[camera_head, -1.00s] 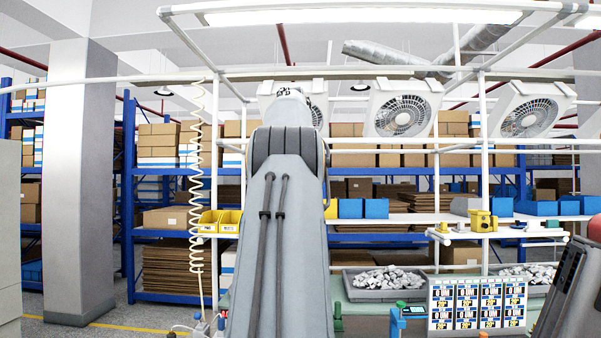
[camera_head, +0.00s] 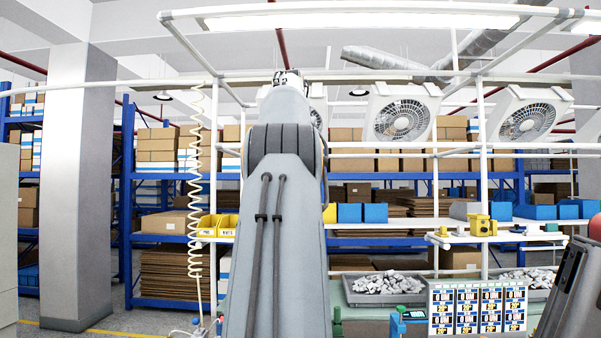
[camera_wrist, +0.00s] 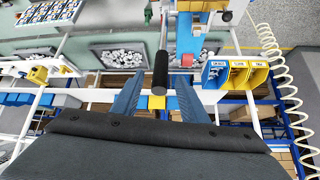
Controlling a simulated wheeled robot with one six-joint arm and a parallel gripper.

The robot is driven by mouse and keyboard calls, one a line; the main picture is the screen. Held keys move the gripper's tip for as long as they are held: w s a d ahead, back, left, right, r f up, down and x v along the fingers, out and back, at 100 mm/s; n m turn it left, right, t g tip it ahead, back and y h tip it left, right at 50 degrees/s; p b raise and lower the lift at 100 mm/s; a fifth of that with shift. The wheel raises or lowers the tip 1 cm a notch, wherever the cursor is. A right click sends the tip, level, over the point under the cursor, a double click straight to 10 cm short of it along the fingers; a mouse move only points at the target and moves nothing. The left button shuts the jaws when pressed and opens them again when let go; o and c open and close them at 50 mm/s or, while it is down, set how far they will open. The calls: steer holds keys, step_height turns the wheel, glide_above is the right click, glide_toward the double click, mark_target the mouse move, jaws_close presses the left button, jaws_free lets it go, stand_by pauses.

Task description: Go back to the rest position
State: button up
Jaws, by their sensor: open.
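My gripper (camera_wrist: 160,104) shows in the wrist view as two blue fingers spread wide apart, open with nothing held between them. A dark rod and a small yellow block appear in the gap between the fingers; I cannot tell how far off they are. In the head view my grey arm stands raised in the middle of the picture, and the gripper itself is hidden there. The workbench (camera_head: 365,312) lies beyond the arm, with a display panel (camera_head: 478,306) at its front right.
Grey trays of white parts (camera_head: 388,286) stand on the bench. Yellow bins (camera_head: 217,225) and a coiled cord (camera_head: 196,200) are left of the arm. White frame rails and fans (camera_head: 402,118) stand ahead and above. Blue shelves with boxes (camera_head: 165,150) are behind. A pillar (camera_head: 82,190) is at far left.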

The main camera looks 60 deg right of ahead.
steer(key=shift+v, duration=0.8)
